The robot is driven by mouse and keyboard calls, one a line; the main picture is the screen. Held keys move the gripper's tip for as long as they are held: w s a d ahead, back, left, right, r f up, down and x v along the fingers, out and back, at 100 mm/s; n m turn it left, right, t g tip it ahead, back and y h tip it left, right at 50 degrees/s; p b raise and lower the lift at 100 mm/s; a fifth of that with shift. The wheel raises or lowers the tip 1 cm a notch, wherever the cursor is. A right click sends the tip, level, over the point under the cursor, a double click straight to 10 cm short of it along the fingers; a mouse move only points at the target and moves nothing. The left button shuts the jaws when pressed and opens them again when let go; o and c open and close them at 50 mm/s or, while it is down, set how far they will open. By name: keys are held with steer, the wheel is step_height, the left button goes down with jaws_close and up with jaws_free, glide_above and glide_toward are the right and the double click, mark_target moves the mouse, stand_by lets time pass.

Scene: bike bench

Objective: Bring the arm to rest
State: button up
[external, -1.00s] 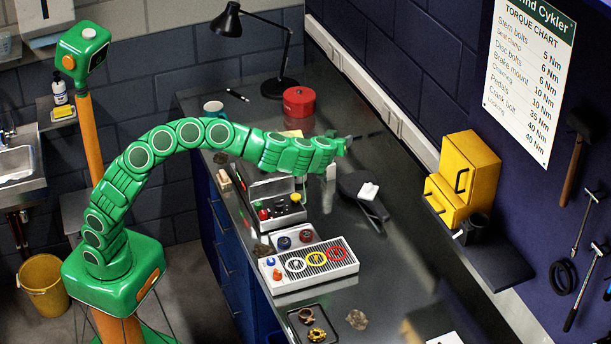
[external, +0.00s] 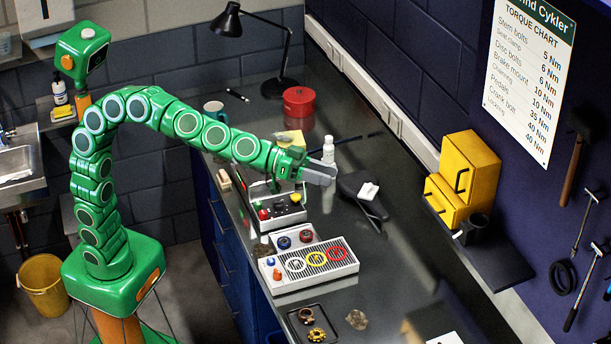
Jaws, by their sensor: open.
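My green segmented arm rises from its base at the left and bends over the bench (external: 410,225) from above. My gripper (external: 326,172) is grey, open and empty, above the bench. In the picture it lies just below a white bottle (external: 328,150) and to the right of a small case (external: 283,217) with coloured knobs. The end of my arm hides part of that case. How high the gripper is above the bench is hard to tell.
A white tray (external: 346,266) with coloured rings, a black tray (external: 298,333) with brass parts, a bike saddle (external: 352,185), a red pot (external: 299,102) and a black lamp (external: 228,22) stand on the bench. Yellow drawers (external: 462,180) sit on a wall shelf.

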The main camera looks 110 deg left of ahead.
steer(key=s+d+f+m+g+h, duration=0.45)
steer(key=s+d+f, duration=0.45)
steer(key=s+d, duration=0.4)
steer(key=s+f+g+y, duration=0.1)
steer(key=s+f+g, duration=0.3)
steer(key=s, duration=0.9)
steer(key=s+a+f+g, duration=0.1)
steer(key=s+f+g, duration=0.4)
steer(key=s+f, duration=0.5)
steer(key=s+a+f+g+y, duration=0.1)
steer(key=s+f+g, duration=0.3)
steer(key=s, duration=1.3)
step_height(320, 180, down, 3)
steer(key=shift+a+r+y, duration=0.1)
steer(key=shift+a+y, duration=0.15)
steer(key=shift+y, duration=0.1)
